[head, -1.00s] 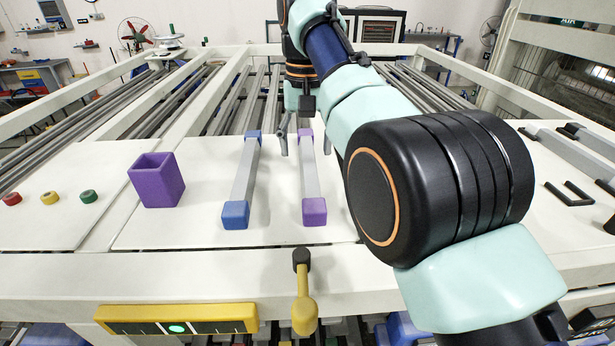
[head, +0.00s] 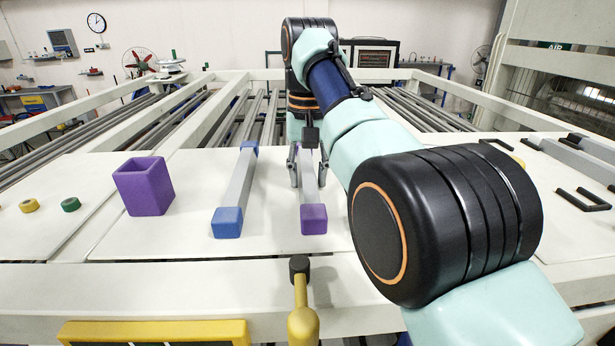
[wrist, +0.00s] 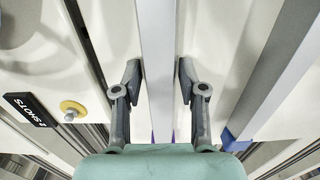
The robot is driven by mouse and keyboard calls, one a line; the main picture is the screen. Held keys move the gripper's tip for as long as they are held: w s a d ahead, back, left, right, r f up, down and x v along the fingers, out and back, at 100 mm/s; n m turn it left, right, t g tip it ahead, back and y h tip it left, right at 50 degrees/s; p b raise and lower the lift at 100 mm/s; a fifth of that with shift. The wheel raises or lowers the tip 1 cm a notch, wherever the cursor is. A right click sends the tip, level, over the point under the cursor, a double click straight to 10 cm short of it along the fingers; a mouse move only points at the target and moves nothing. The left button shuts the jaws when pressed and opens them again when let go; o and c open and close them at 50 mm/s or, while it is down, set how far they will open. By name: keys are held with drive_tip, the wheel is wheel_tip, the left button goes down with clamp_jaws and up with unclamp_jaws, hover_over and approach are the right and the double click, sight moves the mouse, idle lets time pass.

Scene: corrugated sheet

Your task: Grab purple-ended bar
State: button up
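The purple-ended bar (head: 311,188) is a grey bar lying lengthwise on the white table, with a purple block on its near end. Its far end is mostly hidden behind my gripper (head: 309,172). The gripper is over the bar's middle to far part, one finger on each side. In the wrist view, the grey bar (wrist: 158,50) runs between the fingertips of my gripper (wrist: 160,82). The fingers are apart and very close to the bar's sides; a narrow gap seems to show in the head view. The bar rests on the table.
A blue-ended bar (head: 238,190) lies parallel to the left. A purple open box (head: 144,190) stands farther left. Yellow (head: 29,206) and green (head: 71,205) buttons are at the left edge. A yellow-handled lever (head: 302,300) rises in front of the bar.

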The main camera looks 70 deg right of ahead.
sight(308, 173)
clamp_jaws()
drive_tip(key=shift+r, duration=0.1)
wheel_tip(308, 173, up, 20)
drive_tip(key=p, duration=2)
